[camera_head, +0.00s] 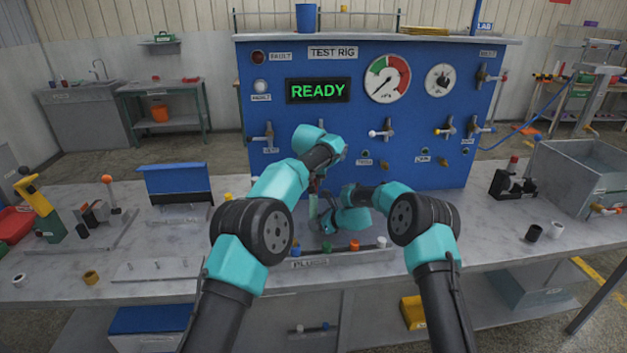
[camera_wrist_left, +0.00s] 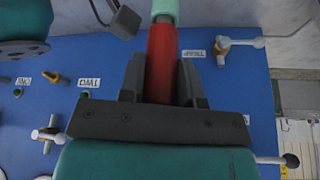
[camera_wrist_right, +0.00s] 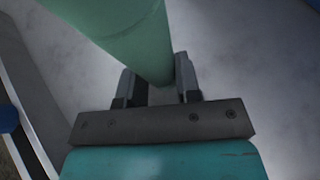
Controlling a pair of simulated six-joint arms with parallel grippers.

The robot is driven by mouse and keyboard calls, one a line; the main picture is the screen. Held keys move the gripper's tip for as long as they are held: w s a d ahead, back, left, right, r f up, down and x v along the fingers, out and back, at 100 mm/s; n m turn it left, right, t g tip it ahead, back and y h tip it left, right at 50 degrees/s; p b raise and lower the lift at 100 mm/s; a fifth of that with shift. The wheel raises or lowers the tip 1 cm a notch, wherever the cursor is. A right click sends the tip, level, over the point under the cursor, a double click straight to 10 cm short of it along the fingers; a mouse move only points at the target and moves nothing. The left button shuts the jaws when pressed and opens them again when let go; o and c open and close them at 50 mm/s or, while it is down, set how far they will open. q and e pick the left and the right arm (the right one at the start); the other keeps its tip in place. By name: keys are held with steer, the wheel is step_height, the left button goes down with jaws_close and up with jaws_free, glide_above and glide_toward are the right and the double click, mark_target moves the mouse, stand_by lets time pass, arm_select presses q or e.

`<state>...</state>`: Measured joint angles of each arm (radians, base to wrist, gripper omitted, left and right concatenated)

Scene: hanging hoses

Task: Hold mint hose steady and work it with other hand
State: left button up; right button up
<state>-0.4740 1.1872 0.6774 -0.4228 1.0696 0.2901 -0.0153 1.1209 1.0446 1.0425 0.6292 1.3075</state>
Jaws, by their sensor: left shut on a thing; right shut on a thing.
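The mint hose (camera_head: 313,206) hangs in front of the blue test rig, small and partly covered by my arms in the head view. In the left wrist view, my left gripper (camera_wrist_left: 161,78) is shut on a red section (camera_wrist_left: 160,55) in line with the mint hose (camera_wrist_left: 165,10). In the right wrist view, my right gripper (camera_wrist_right: 157,85) is shut on the mint hose (camera_wrist_right: 125,38), which looks large there and hides part of the grip. My right gripper is lower than the left. The hose's far ends are hidden.
The blue test rig (camera_head: 440,150) with valves and a READY display (camera_head: 318,90) stands close behind. A rack (camera_head: 345,254) with coloured pieces sits on the bench below my grippers.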

arm_select(q)
steer(key=shift+r, duration=0.3)
steer(key=shift+r, duration=2.3)
arm_select(e)
steer(key=o, duration=0.8)
steer(key=v, duration=1.2)
steer(key=shift+s, duration=0.1)
